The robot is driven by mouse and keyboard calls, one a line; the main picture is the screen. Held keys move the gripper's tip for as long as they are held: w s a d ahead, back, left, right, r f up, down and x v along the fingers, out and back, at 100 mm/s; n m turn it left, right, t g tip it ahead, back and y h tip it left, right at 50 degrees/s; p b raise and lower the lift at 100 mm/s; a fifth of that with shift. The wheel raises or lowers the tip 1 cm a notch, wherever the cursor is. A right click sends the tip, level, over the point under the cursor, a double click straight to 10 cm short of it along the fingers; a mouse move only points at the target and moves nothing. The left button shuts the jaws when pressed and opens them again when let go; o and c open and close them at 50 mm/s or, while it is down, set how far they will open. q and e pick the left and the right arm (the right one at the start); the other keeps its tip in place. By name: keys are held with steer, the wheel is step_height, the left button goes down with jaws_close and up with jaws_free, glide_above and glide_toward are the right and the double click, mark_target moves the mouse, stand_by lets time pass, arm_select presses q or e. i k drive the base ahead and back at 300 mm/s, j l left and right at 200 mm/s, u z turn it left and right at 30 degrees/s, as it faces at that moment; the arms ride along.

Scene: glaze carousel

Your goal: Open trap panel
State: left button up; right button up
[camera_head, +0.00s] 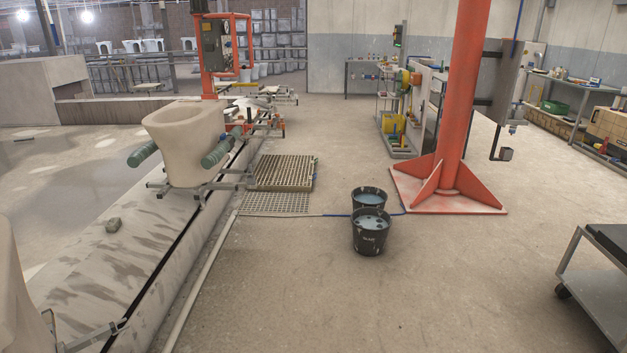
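No panel is clearly marked as the trap panel. A slatted rectangular floor panel (285,172) lies flat, or nearly flat, on the floor right of the carousel track, in the middle distance. A flat mesh grate (275,202) lies directly in front of it. I cannot tell whether either one is the trap panel. Neither of my grippers is in view.
Two black buckets of liquid (371,231) stand right of the grate, beside a blue hose. An orange column (462,110) rises behind them. A beige ceramic piece (183,140) sits on a carousel carrier at left. A cart (600,290) stands at right. The central foreground floor is clear.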

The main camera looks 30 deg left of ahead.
mark_target(285, 178)
steer(key=i+j+u, duration=0.2)
steer(key=i, duration=0.15)
steer(key=i+u, duration=0.6)
steer(key=i, duration=1.65)
steer(key=i+j+u, duration=0.1)
steer(key=i+u, duration=0.15)
steer(key=i, duration=0.4)
steer(key=i+u, duration=0.25)
steer(key=i, duration=0.4)
steer(key=i+l+u, duration=0.2)
steer(key=i, duration=0.45)
steer(key=i+l+z, duration=0.1)
steer(key=i+z, duration=0.2)
steer(key=i, duration=0.3)
steer(key=i+j+z, duration=0.1)
steer(key=i+z, duration=0.25)
steer(key=i, duration=0.25)
steer(key=i+j+z, duration=0.3)
steer(key=i, duration=0.35)
steer(key=l, duration=0.1)
